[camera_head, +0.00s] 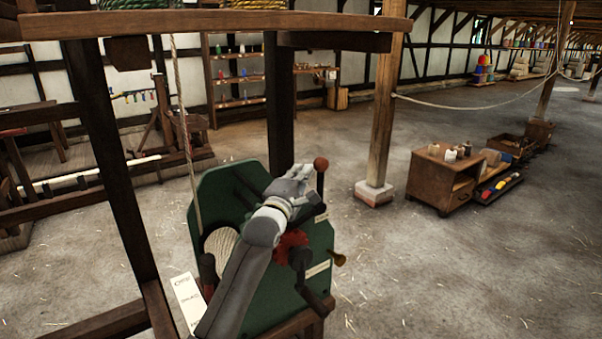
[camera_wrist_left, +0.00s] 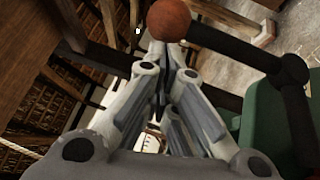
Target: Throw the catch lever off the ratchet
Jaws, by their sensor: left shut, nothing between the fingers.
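The catch lever (camera_head: 320,184) is a dark rod with a reddish-brown ball knob (camera_head: 321,163), standing upright at the right edge of a green winch housing (camera_head: 318,240). The red toothed ratchet wheel (camera_head: 290,246) sits on the housing's face, partly hidden by my arm. My left gripper (camera_head: 309,174) is shut and empty, its fingertips close to the left of the lever's top. In the left wrist view the ball knob (camera_wrist_left: 168,20) shows just beyond the shut fingertips (camera_wrist_left: 168,52); I cannot tell whether they touch. My right gripper is not in view.
A rope (camera_head: 183,120) runs down to the rope drum (camera_head: 222,243). A wooden frame beam (camera_head: 200,22) crosses above.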

